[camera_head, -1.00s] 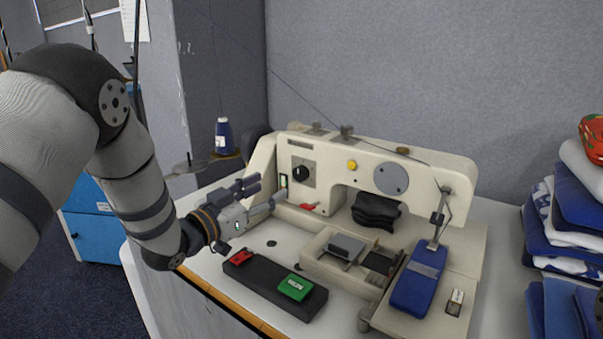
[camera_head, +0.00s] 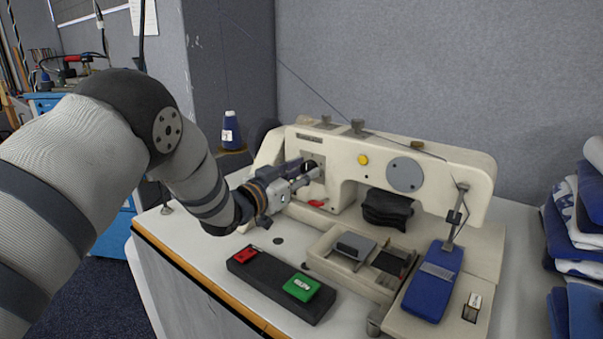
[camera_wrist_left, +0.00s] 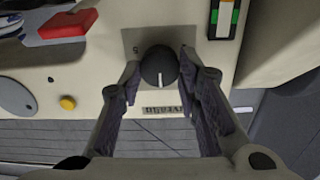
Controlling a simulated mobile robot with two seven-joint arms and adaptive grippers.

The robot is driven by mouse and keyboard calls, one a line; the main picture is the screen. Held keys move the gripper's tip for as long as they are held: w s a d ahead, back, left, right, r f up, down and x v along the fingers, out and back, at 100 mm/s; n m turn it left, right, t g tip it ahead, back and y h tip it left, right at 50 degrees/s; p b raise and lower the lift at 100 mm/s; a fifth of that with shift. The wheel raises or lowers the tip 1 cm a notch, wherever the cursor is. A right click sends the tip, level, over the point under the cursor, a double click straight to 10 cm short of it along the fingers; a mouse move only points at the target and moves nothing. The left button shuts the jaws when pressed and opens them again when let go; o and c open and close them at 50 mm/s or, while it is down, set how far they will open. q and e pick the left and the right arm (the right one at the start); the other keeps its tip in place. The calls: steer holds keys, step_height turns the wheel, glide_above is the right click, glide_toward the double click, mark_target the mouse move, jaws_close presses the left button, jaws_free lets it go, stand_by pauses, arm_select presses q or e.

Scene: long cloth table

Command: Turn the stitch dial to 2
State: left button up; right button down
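The stitch dial (camera_wrist_left: 159,67) is a round black knob with a white pointer line on a grey plate (camera_wrist_left: 136,41) of the cream sewing machine. In the left wrist view the pointer aims down the picture, towards the upside-down lettering. A digit that looks like 5 shows left of the knob; other digits are hidden or unreadable. My left gripper (camera_wrist_left: 160,75) is open, with one finger on each side of the knob; firm contact cannot be made out. In the head view the left gripper (camera_head: 311,169) reaches the machine's left front and partly covers the dial. My right gripper is not in view.
A red lever (camera_head: 317,203) sits below the dial. A yellow button (camera_head: 363,159) and a grey disc (camera_head: 405,174) are to its right. A black box with a red and a green button (camera_head: 302,287) lies in front. A thread cone (camera_head: 231,130) stands behind left.

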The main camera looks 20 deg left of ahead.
arm_select(q)
steer(key=shift+n, duration=1.2)
steer(key=n, duration=0.2)
steer(key=shift+n, duration=0.4)
steer(key=n, duration=0.3)
steer(key=shift+f, duration=0.15)
steer(key=shift+n, duration=2)
steer(key=o, duration=1.1)
steer(key=shift+o, duration=0.2)
